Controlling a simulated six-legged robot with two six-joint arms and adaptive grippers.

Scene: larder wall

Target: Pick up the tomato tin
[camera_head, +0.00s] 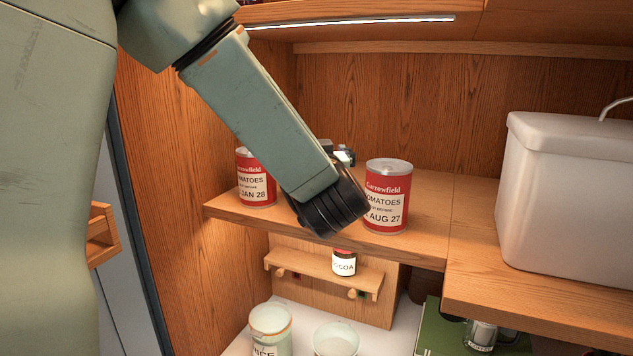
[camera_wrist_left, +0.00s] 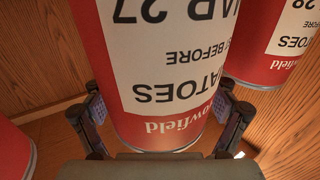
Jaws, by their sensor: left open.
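Several red and white tomato tins stand on the wooden shelf. One marked AUG 27 (camera_head: 388,192) is right of my left forearm; one marked JAN 28 (camera_head: 256,182) is left of it, partly covered. A third, marked 'AR 27' (camera_wrist_left: 165,65), fills the middle of the left wrist view, upside down there; in the head view my arm hides it. My left gripper (camera_wrist_left: 160,112) is open, with one finger on each side of this tin; I cannot tell whether they touch it. Only a bit of the gripper shows in the head view (camera_head: 342,153). My right gripper is not in view.
In the left wrist view, a tin marked 28 (camera_wrist_left: 272,45) stands close on the right and a red tin (camera_wrist_left: 12,152) on the left. A white container (camera_head: 565,190) stands at the right. A small rack (camera_head: 320,268) with a cocoa jar (camera_head: 344,264) is below the shelf (camera_head: 430,240).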

